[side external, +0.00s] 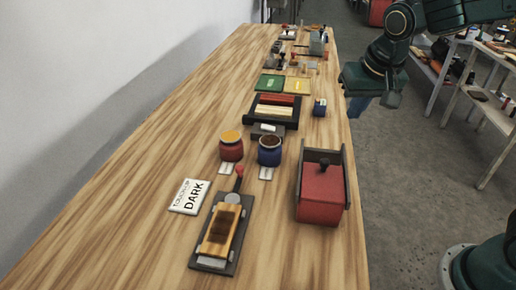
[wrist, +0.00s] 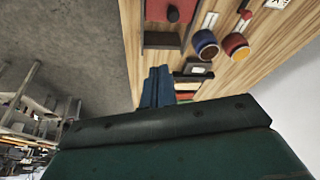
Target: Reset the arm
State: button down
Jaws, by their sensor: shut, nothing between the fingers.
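My gripper (side external: 360,106) hangs off the right edge of the wooden table in the side view, with its blue fingers partly hidden below the dark green hand. In the wrist view the blue fingers (wrist: 157,87) are together with nothing between them, over the table's edge. My gripper is apart from all the objects on the table.
The long table (side external: 120,200) holds a red box (side external: 322,195), a yellow-lidded jar (side external: 231,146), a blue jar (side external: 269,151), a "DARK" card (side external: 189,196) and a wooden block (side external: 222,231) on a dark base. Shelves (side external: 455,75) stand right; grey floor lies between.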

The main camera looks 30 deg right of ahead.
jog(key=s+d+r+n+t, duration=0.1)
jog(key=s+n, duration=0.1)
jog(key=s, duration=0.7)
jog(key=s+d+r+n+y, duration=0.1)
jog(key=s+n, duration=0.2)
jog(key=s, duration=0.6)
jog(key=shift+s+d+r+t, duration=0.15)
jog(key=shift+s+r+t, duration=0.1)
jog(key=shift+r+t, duration=0.15)
jog(key=shift+w+r, duration=0.1)
jog(key=shift+w, duration=0.05)
